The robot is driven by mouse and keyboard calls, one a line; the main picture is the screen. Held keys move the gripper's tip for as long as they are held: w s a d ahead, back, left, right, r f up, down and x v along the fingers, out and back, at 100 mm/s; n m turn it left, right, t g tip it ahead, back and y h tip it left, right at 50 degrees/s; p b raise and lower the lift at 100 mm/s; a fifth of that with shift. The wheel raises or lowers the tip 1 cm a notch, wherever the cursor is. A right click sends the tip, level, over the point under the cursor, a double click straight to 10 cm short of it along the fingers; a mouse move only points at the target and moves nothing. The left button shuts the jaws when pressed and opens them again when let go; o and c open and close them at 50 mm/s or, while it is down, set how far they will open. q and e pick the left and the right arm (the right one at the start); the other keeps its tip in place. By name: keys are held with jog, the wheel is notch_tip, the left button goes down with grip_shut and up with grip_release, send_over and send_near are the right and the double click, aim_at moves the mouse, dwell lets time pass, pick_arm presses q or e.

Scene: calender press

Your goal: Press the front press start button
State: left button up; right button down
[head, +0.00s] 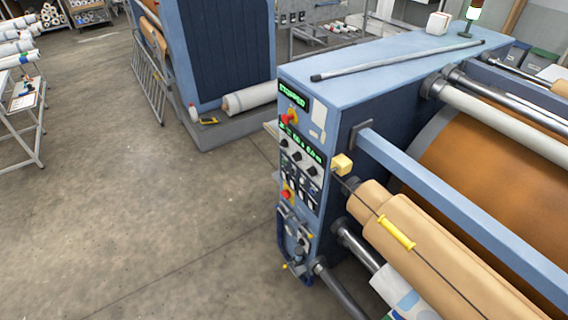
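The blue calender press (375,65) fills the right half of the head view. Its narrow end face carries a control panel (301,150) with a green lit display at the top and a second green display lower down. A red knob on a yellow base (288,119) sits between the displays. Several dark knobs and switches (298,165) lie below. Another red and yellow button (287,193) sits near the panel's lower edge. The labels are too small to read, so I cannot tell which is the start button. Neither of my grippers is in view.
Tan rollers (430,245) and a blue crossbar (470,210) run along the press's right side. A cable with a yellow handle (397,232) crosses there. A second blue machine (215,50) stands behind. The concrete floor (150,215) left of the panel is clear.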

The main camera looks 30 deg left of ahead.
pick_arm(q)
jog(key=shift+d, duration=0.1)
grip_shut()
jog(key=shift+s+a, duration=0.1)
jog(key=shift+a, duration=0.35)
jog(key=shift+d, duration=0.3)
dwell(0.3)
